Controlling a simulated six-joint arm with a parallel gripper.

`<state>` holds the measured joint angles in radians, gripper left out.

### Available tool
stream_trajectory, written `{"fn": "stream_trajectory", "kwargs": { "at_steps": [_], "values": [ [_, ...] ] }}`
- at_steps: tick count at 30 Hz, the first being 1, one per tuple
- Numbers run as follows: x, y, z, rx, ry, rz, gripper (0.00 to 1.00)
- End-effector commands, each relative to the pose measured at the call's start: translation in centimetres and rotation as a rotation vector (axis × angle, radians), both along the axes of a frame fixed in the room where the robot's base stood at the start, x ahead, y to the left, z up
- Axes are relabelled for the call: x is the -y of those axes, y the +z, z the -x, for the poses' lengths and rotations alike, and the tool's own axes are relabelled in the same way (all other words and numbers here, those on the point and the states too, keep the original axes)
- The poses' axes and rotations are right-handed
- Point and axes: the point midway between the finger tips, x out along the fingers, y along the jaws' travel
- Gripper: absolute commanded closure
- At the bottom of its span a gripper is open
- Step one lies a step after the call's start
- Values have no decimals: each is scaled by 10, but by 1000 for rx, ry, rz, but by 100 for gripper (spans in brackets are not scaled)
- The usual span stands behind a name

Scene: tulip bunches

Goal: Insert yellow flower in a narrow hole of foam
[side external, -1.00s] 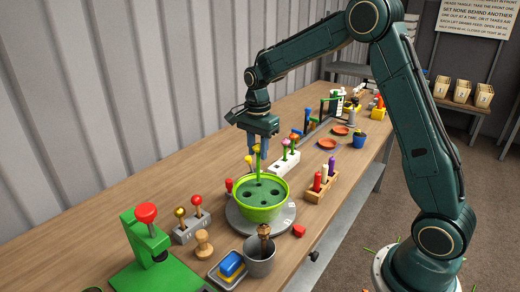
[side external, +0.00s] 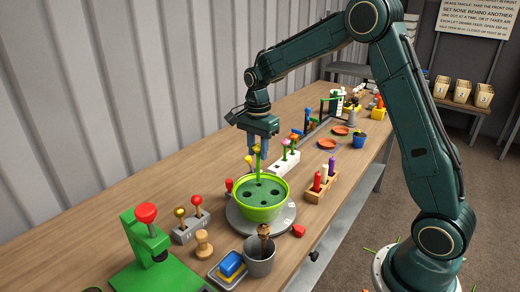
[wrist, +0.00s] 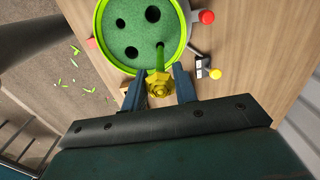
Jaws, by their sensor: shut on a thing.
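The yellow flower (wrist: 160,88) has a yellow head and a green stem. My gripper (wrist: 160,76) is shut on it just below the head, one blue finger on each side. In the side external view the flower (side external: 257,149) hangs upright below my gripper (side external: 259,156). The green foam (wrist: 114,38) has several dark holes and fills a bright green pot (side external: 259,212). In the wrist view the stem's lower end meets a hole (wrist: 160,44) near the foam's edge. How deep it sits in that hole I cannot tell.
The pot stands on a round grey turntable (side external: 236,222). Close around it are a white block with flowers (side external: 283,163), a wooden holder with coloured pegs (side external: 320,190), a grey cup (side external: 260,262) and a block with red and yellow knobs (side external: 190,228). A green press (side external: 140,255) stands at front left.

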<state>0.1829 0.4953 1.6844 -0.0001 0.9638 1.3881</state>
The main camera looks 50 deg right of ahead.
Motion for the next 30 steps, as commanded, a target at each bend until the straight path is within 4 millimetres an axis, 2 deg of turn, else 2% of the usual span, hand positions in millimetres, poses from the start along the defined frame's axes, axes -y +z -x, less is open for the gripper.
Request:
{"fn": "stream_trajectory", "kwargs": {
  "at_steps": [30],
  "values": [
    [0,-7,0,0,0,0,93]
  ]
}}
